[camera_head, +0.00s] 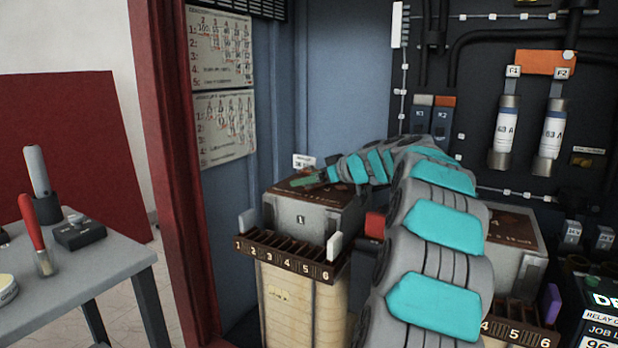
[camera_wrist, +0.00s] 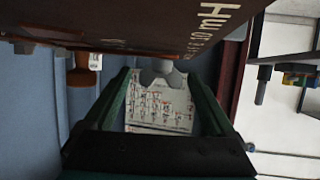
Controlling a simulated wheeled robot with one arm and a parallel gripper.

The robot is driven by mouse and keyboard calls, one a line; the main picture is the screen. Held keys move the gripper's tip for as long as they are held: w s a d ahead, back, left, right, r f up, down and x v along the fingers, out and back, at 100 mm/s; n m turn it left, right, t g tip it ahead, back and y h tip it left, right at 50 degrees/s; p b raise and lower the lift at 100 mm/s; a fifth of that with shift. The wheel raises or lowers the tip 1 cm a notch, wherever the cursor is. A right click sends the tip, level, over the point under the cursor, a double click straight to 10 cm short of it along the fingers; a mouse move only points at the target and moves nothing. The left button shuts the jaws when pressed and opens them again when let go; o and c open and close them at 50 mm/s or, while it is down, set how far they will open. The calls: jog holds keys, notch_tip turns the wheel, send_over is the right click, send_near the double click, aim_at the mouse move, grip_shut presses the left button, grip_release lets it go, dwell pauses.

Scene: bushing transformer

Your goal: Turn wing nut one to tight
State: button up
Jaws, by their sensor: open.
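Transformer one (camera_head: 300,215), a grey box with a brown top and a "1" label, stands in the cabinet. My gripper (camera_head: 318,180) is at its top, at the end of my grey and turquoise arm. In the wrist view, my gripper (camera_wrist: 160,80) is open, with its two dark green fingers apart. A grey wing nut (camera_wrist: 162,73) shows between the fingertips, at the edge of the brown top (camera_wrist: 130,25). I see no clear contact between fingers and nut. In the head view the nut is too small or hidden to make out.
A numbered terminal strip (camera_head: 285,258) runs below the box's front. A second transformer (camera_head: 515,250) stands to the right, partly behind my arm. Charts (camera_head: 225,130) hang on the left cabinet wall. A grey table (camera_head: 75,260) with tools stands outside at left.

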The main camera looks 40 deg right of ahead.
jog(key=c, duration=1.4)
